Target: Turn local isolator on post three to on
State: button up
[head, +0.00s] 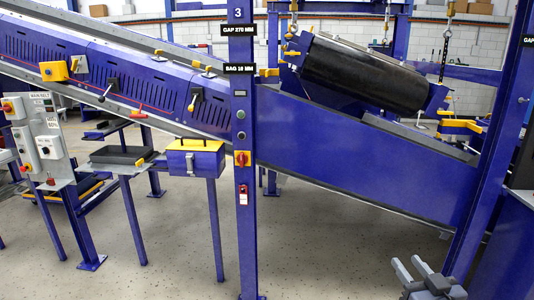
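Post three (246,120) is a blue upright left of centre in the head view, with a white "3" near its top and black labels below it. My gripper (408,266) is at the lower right, well away from the post. Its two grey fingers are apart with nothing visible between them.
A blue inclined conveyor (370,175) runs behind the post, with a black magnet drum (368,72) above it. A blue box with a yellow lid (195,158) stands left of the post. A second blue post (490,150) rises at right. The floor (330,240) between the posts is clear.

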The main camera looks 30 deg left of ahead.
aim_at(242, 159)
jog(key=i+j+z, duration=0.15)
jog(key=j, duration=1.05)
jog(key=i+j+z, duration=0.1)
jog(key=j, duration=1.15)
jog(key=i+j+z, duration=0.15)
jog(key=j, duration=1.1)
